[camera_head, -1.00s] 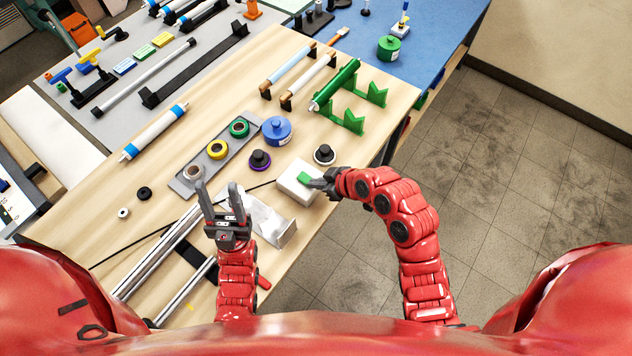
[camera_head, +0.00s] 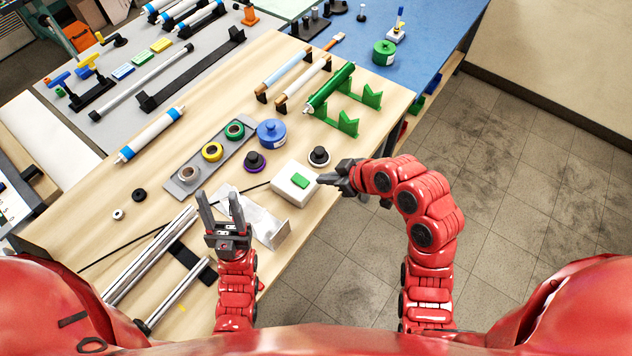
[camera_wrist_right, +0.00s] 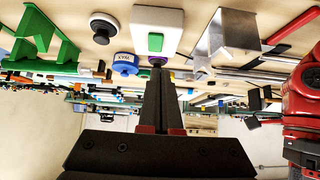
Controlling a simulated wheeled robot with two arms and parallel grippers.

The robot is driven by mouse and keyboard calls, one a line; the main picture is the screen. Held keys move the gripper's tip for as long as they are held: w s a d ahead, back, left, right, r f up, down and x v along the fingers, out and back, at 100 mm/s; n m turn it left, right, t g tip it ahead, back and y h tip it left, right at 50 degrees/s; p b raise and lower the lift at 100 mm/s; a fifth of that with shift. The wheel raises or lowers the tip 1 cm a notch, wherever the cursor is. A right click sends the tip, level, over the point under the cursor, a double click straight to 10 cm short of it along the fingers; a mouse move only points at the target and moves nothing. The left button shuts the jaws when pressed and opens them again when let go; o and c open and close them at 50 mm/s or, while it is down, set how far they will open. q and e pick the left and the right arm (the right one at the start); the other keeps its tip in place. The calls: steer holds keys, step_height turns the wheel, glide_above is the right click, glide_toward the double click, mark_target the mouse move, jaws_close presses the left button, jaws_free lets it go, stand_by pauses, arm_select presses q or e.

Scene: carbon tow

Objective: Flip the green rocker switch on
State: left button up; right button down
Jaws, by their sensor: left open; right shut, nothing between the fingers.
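The green rocker switch (camera_head: 299,181) sits on top of a white box (camera_head: 285,192) near the table's front right edge. It also shows in the right wrist view as a green rocker (camera_wrist_right: 155,42) on the white box (camera_wrist_right: 170,22). My right gripper (camera_head: 322,179) is shut and empty, its tips just to the right of the box and apart from the rocker in the head view. In the right wrist view its shut fingers (camera_wrist_right: 157,72) point toward the box. My left gripper (camera_head: 219,197) is open and empty, left of the box. Which way the rocker is tipped is hard to tell.
A bent metal sheet (camera_head: 272,228) stands between my left gripper and the box. A black-and-white knob (camera_head: 319,156) and a blue pot (camera_head: 271,132) stand behind the box. Steel rods (camera_head: 150,255) lie at the front left. The floor is open at right.

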steer(key=p+v, duration=0.1)
steer(key=v, duration=0.1)
steer(key=p+v, duration=0.2)
steer(key=shift+s+d, duration=0.2)
steer(key=shift+d, duration=0.2)
steer(key=shift+s, duration=0.1)
